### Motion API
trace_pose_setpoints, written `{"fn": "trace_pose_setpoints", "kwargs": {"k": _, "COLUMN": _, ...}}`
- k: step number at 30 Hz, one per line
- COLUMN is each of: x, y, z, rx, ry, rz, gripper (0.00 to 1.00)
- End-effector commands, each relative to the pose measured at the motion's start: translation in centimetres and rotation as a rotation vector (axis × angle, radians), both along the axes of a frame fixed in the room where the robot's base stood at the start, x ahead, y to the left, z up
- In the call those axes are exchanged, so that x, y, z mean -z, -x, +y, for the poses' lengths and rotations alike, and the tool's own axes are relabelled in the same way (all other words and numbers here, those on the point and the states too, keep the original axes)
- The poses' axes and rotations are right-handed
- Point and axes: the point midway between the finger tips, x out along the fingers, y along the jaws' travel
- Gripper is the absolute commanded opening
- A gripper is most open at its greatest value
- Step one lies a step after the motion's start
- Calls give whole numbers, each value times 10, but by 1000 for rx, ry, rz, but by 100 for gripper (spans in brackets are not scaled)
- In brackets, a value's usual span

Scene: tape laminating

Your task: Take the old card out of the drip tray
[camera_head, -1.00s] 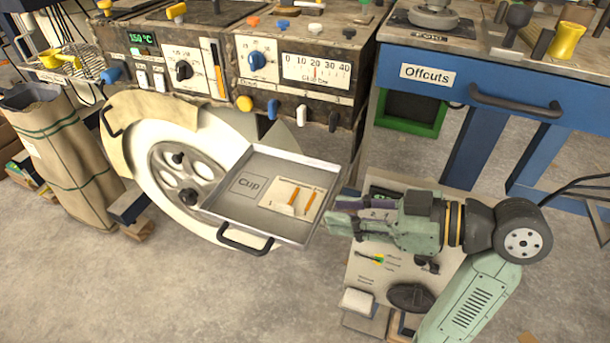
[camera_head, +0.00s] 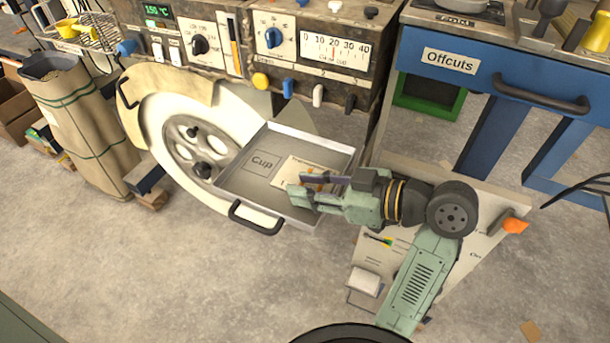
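The grey drip tray (camera_head: 240,186) juts out in front of the machine, with a black handle on its near side and a square marked "Cup" on its floor. The old card (camera_head: 292,167), cream with printing, lies in the right part of the tray. My gripper (camera_head: 300,187) reaches in over the tray's right wall from the right. Its two fingers are apart, over the card, and hide much of it. I see nothing held between them. I cannot tell whether the fingertips touch the card.
The machine's front with knobs and a dial (camera_head: 333,48) stands behind the tray, and a large pale wheel (camera_head: 180,125) is left of it. A blue bench marked "Offcuts" (camera_head: 450,61) is at the right. A paper sack (camera_head: 80,125) stands far left. Floor in front is clear.

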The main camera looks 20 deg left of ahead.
Motion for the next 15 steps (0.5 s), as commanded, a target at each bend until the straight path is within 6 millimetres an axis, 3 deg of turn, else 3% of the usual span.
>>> {"fn": "trace_pose_setpoints", "kwargs": {"k": 8, "x": 1, "y": 0, "z": 4, "rx": 1, "ry": -1, "rz": 0, "gripper": 27}}
{"fn": "trace_pose_setpoints", "kwargs": {"k": 15, "x": 1, "y": 0, "z": 4, "rx": 1, "ry": 0, "rz": 0, "gripper": 12}}
